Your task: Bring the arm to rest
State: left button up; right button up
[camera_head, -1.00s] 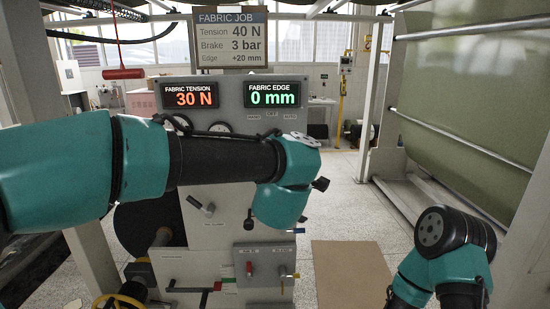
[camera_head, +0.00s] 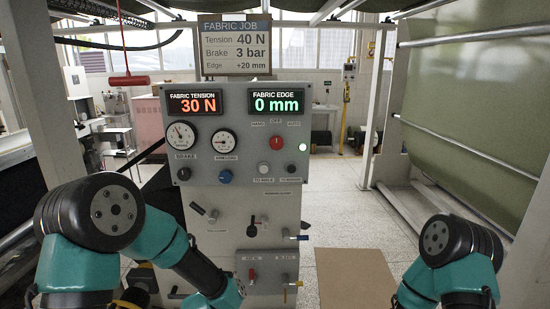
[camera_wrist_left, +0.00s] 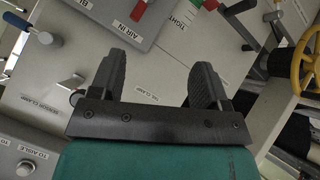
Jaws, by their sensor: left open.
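My left arm (camera_head: 150,235) is bent at the lower left in the head view, its forearm sloping down to the right in front of the lower control panel. My left gripper (camera_wrist_left: 161,64) is open and empty in the left wrist view. Its two black fingers stand apart over the grey panel (camera_wrist_left: 155,75), with a clamp label visible between them. In the head view its fingers do not show. My right arm (camera_head: 455,255) is folded at the lower right, and its gripper is out of view.
The control panel (camera_head: 240,175) carries gauges, a red knob (camera_head: 277,142) and several levers. The tension display reads 30 N; the job sign (camera_head: 235,45) says 40 N. A yellow handwheel (camera_wrist_left: 308,60) is near the left gripper. Brown paper (camera_head: 352,280) lies on open floor.

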pick_arm(q)
jog(key=s+a+f+m+g+h, duration=0.1)
jog(key=s+a+f+g, duration=0.3)
jog(key=s+f, duration=0.5)
jog(key=s+a+f+m+g+h, duration=0.1)
jog(key=s+a+f+g, duration=0.2)
jog(key=s+f, duration=0.7)
jog(key=s+g, duration=0.1)
jog(key=s, duration=0.3)
jog(key=shift+s+a+g, duration=0.15)
jog(key=shift+a+g, duration=0.15)
jog(key=shift+a, duration=0.05)
